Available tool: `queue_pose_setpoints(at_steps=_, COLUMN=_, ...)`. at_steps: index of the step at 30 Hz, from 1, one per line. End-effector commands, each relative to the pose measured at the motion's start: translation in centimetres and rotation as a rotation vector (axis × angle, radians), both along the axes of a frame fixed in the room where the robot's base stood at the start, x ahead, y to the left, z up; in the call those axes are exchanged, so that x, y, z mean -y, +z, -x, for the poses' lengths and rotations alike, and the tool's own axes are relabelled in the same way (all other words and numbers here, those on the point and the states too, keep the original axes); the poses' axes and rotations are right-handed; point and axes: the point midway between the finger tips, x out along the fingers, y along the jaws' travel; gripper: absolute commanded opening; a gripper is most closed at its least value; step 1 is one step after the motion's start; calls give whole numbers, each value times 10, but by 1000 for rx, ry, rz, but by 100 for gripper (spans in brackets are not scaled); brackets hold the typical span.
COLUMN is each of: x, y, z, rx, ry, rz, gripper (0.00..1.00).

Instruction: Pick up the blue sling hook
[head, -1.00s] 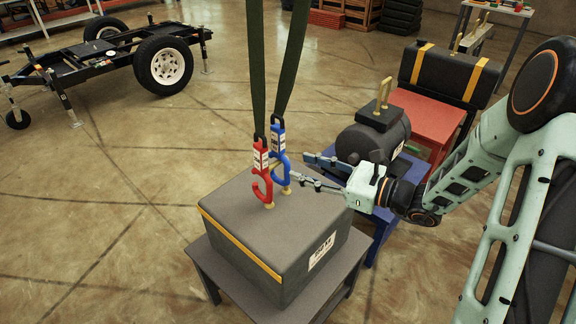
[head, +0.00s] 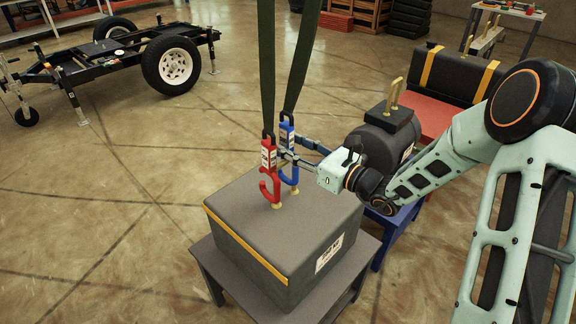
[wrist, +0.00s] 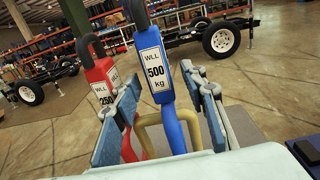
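The blue sling hook (head: 287,150) hangs from a dark green strap, close behind and right of the red hook (head: 268,170). Its label reads WLL 500 kg in the wrist view (wrist: 155,66). The red hook also shows at the left of the wrist view (wrist: 101,76). My gripper (wrist: 162,112) is open, with one blue-padded finger on each side of the blue hook and gaps visible. A yellow loop (wrist: 146,120) shows at the hook's lower part; whether the hook sits in it is unclear. In the head view the fingertips are partly hidden by the hooks.
A grey box (head: 240,205) with a yellow stripe stands on a dark table (head: 205,262) under the hooks. A dark cylindrical load (head: 385,150) stands on a blue stand behind my wrist. A black tank (head: 450,75) is farther back. A trailer (head: 130,55) stands far left.

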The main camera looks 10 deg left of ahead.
Motion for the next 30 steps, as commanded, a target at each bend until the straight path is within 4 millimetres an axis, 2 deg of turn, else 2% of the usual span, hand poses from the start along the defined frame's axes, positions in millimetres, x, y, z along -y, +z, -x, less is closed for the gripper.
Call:
queue_pose_setpoints(at_steps=3, x=-11, y=-1, z=-6, rx=-2, ry=0, rz=-1, gripper=39)
queue_pose_setpoints(at_steps=9, x=-12, y=0, z=-6, rx=-2, ry=-1, rz=0, gripper=39)
queue_pose_setpoints(at_steps=20, x=-11, y=0, z=-6, rx=-1, ry=-1, rz=0, gripper=1)
queue_pose_setpoints(at_steps=30, x=-12, y=3, z=-7, rx=3, ry=0, rz=-4, gripper=0)
